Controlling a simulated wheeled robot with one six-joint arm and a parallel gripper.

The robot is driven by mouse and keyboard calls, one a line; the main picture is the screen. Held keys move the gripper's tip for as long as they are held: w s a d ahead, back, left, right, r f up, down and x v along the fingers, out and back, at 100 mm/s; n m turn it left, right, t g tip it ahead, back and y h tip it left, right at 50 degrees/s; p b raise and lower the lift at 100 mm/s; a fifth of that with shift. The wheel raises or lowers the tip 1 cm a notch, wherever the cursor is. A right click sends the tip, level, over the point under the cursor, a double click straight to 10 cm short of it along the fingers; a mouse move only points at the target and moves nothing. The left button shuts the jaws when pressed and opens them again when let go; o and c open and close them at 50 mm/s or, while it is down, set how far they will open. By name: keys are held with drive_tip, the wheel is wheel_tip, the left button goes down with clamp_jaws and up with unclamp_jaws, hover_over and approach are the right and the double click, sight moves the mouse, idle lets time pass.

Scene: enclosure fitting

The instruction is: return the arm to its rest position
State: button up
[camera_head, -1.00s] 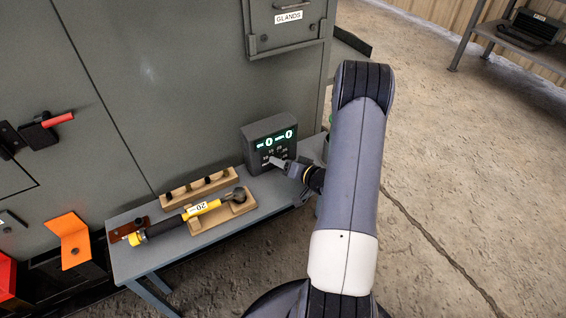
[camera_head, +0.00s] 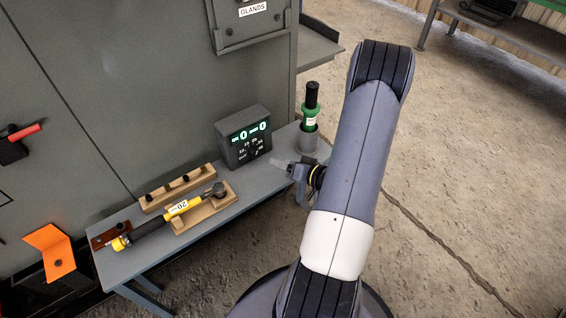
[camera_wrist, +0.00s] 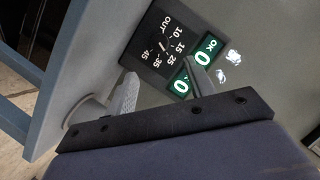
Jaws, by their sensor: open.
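My arm (camera_head: 350,150) extends up from the bottom of the head view and bends down behind itself. My gripper (camera_head: 283,164) is over the right part of the grey bench, just right of the dark box with a green display (camera_head: 244,136). In the wrist view my gripper (camera_wrist: 165,85) has its two fingers apart with nothing held between them. The box's display and its dial numbers show beyond the fingers in the wrist view (camera_wrist: 165,45). Part of the forearm's far side is hidden.
A yellow and black tool (camera_head: 165,218) lies on a wooden holder on the bench (camera_head: 135,262). A green-collared tool (camera_head: 310,115) stands in a grey cup right of the box. A grey cabinet (camera_head: 110,90) stands behind. Open floor lies to the right.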

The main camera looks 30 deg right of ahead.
sight(257, 154)
drive_tip(key=shift+w, duration=0.1)
drive_tip(key=b+x, duration=0.2)
drive_tip(key=x, duration=0.8)
drive_tip(key=shift+w+a+f, duration=0.15)
drive_tip(key=shift+w+a, duration=0.05)
drive_tip(key=shift+w, duration=0.1)
drive_tip(key=shift+s, duration=0.1)
